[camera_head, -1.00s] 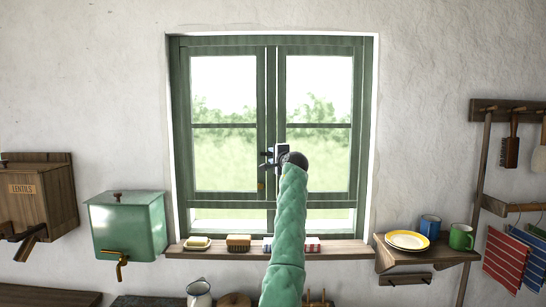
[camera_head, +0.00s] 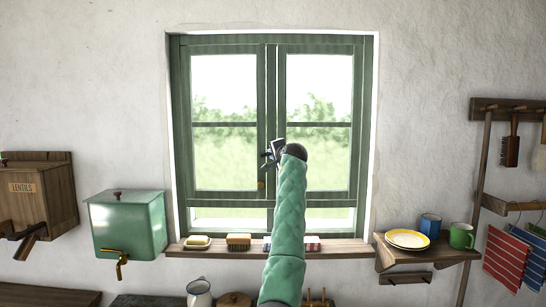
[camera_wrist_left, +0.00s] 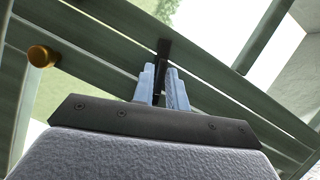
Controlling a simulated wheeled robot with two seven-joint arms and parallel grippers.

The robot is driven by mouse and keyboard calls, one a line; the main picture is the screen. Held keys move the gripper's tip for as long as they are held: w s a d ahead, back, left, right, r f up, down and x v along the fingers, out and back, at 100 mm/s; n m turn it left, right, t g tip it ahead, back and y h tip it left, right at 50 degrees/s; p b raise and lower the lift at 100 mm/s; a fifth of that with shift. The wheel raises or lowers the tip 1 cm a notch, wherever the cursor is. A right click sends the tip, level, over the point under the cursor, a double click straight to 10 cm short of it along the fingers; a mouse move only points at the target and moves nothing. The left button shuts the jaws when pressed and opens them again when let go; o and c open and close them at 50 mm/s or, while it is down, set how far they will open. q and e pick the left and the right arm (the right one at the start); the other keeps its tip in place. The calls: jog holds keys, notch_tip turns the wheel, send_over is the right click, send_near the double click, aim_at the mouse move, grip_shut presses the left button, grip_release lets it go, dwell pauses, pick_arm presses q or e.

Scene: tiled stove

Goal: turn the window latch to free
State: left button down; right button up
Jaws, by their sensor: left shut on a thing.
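The green double window (camera_head: 222,120) is closed, its two sashes meeting at a middle post. The latch (camera_wrist_left: 163,50) is a dark bar in the left wrist view, standing between the two pale blue fingers. My left gripper (camera_wrist_left: 163,88) is shut on the latch. In the head view the left gripper (camera_head: 268,156) is at the middle post, tilted, and the latch is mostly hidden by it. My right gripper is not in view.
A brass knob (camera_wrist_left: 42,56) sits on the frame near the gripper. The sill (camera_head: 210,253) below holds soap (camera_head: 197,242), a brush (camera_head: 238,242) and cloths partly behind my arm. A green water tank (camera_head: 128,225) hangs at left; a shelf with a plate (camera_head: 407,239) stands at right.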

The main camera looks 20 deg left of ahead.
pick_arm(q)
jog(key=shift+a+n+h, duration=0.15)
jog(key=shift+n+h, duration=1.4)
jog(key=shift+n, duration=1)
jog(key=shift+a+n+h, duration=0.1)
jog(key=shift+n+h, duration=1.45)
jog(key=shift+n, duration=1)
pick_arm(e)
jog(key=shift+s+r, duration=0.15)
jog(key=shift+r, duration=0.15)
pick_arm(q)
jog(key=c, duration=1.6)
grip_release()
jog(key=shift+o, duration=0.2)
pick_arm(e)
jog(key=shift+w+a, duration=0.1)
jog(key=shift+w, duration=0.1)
pick_arm(q)
jog(key=shift+s+r, duration=0.1)
